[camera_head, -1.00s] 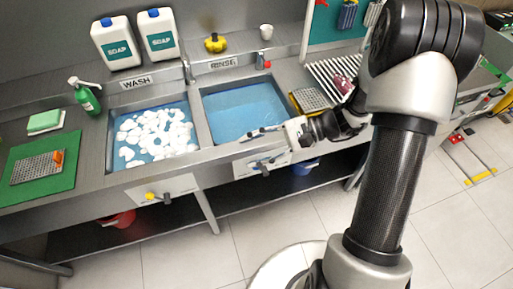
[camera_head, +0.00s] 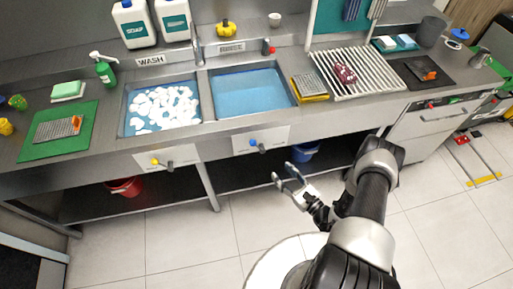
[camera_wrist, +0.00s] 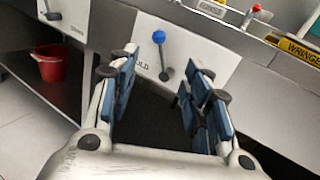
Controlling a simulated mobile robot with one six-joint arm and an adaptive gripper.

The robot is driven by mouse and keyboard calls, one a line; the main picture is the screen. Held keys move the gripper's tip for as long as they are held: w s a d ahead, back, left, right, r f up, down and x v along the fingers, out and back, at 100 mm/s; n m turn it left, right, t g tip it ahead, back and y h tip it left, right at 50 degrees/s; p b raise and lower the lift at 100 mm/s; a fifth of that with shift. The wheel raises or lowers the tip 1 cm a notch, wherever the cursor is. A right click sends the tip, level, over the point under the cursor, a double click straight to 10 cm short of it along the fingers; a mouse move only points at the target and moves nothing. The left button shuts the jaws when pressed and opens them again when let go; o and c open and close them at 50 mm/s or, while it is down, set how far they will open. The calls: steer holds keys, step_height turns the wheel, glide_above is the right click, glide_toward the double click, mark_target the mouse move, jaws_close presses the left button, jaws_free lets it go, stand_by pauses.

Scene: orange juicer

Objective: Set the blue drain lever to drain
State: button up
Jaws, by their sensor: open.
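The blue drain lever (camera_head: 253,143) is on a white panel (camera_head: 272,138) on the counter front, below the right-hand basin (camera_head: 250,92). In the wrist view, its blue ball knob (camera_wrist: 159,37) is above a grey rod and hub, and part of a label reading "OLD" shows beside it. My gripper (camera_head: 283,174) is open and empty, below and a little right of the lever, in front of the counter. In the wrist view, the lever shows between the two spread fingers, farther away and apart from them.
A similar yellow lever (camera_head: 155,161) is on the panel below the left basin, which holds several white pieces. A red bucket (camera_head: 126,187) and a blue bucket (camera_head: 304,153) are under the counter. The floor in front is clear.

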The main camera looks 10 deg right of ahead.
mark_target(255, 144)
steer(key=b+x, duration=0.1)
steer(key=x, duration=1.5)
steer(key=shift+w+a+b, duration=0.25)
steer(key=shift+w+b, duration=0.1)
jaws_close()
